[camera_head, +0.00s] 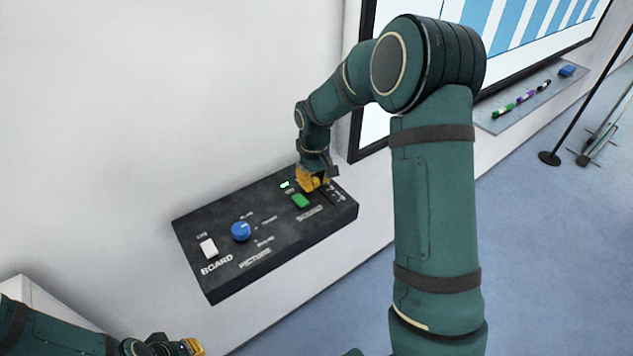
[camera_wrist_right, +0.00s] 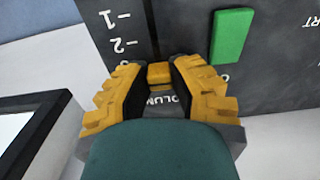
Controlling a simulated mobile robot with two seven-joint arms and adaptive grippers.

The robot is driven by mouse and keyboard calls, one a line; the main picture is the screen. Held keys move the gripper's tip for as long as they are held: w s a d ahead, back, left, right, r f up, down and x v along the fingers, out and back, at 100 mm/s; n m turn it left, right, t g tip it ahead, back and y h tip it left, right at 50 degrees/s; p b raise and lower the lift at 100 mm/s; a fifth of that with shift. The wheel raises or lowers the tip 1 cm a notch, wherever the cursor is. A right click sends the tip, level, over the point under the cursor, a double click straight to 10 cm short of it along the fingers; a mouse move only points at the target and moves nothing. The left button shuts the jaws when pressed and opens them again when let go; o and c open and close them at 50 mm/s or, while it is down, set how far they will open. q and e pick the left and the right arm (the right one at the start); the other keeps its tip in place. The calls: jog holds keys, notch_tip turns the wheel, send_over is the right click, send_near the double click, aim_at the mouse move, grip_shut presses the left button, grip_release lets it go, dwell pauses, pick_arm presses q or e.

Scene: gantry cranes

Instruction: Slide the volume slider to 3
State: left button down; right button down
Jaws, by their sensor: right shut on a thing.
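The dark control panel (camera_head: 220,280) is fixed to the wall. At its right end my right gripper (camera_head: 316,187) is shut on the small yellow slider knob (camera_wrist_right: 160,75). In the right wrist view the knob sits between the two yellow fingers, in line with a dark slot running up from it. The marks 1 and 2 (camera_wrist_right: 125,44) lie beside the slot; another mark by the left finger is partly hidden. The volume lettering (camera_wrist_right: 172,102) is partly covered. My left gripper (camera_head: 191,347) is at the bottom edge, away from the panel; its jaws are unclear.
A green button (camera_head: 300,201) is close beside the right gripper and also shows in the right wrist view (camera_wrist_right: 231,36). A blue knob (camera_head: 241,231) and a white switch (camera_head: 208,248) stand farther left. A framed screen (camera_head: 353,120) and a marker tray (camera_head: 520,112) are to the right.

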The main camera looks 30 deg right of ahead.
aim_at(317, 181)
jog(key=shift+s, duration=0.5)
jog(key=c, duration=1.2)
grip_release()
jog(key=shift+s, duration=0.15)
jog(key=shift+c, duration=0.2)
jog(key=o, duration=0.4)
jog(key=shift+w, duration=0.2)
jog(key=shift+r, duration=0.2)
pick_arm(q)
jog(key=shift+s, duration=0.3)
pick_arm(e)
notch_tip(317, 181, up, 12)
jog(key=shift+f, duration=0.25)
